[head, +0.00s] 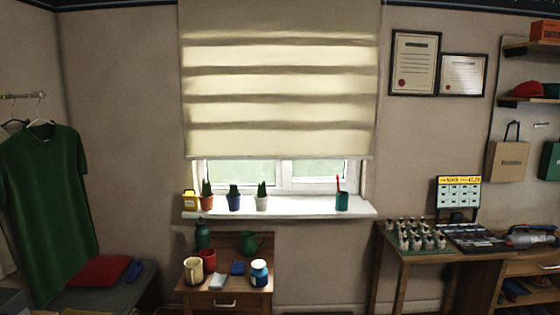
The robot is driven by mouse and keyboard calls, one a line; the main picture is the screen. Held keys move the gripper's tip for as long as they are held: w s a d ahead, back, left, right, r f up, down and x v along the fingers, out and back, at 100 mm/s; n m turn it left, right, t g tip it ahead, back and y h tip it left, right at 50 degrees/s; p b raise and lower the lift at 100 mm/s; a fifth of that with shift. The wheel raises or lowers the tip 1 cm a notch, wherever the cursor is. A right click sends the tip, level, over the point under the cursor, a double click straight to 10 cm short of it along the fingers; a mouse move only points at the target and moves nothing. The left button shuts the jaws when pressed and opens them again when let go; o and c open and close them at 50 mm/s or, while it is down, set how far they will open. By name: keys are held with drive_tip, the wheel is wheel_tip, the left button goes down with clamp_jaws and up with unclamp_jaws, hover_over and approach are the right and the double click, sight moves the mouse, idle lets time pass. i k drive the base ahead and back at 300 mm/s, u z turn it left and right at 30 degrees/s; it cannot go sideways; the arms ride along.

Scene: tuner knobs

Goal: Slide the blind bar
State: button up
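The window blind (278,85) hangs over the window in the head view, cream with darker horizontal bands. It covers most of the window. Its bottom bar (280,159) is a thin straight edge, level, a short way above the sill. Below it a strip of the window (255,172) shows, with white frame and pale green glass. My gripper is not in view, so nothing shows at the bar.
The white sill (310,209) holds several potted cacti (234,197), a yellow box (190,200) and a green cup (342,202). A small wooden table (226,301) with mugs stands below. A desk (405,255) with small figures is at right; a green shirt (45,205) hangs left.

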sight(256, 141)
drive_tip(key=k, duration=1.25)
drive_tip(key=u, duration=0.5)
drive_tip(key=i, duration=0.8)
drive_tip(key=u, duration=0.6)
drive_tip(key=i, duration=1.7)
drive_tip(key=z, duration=0.35)
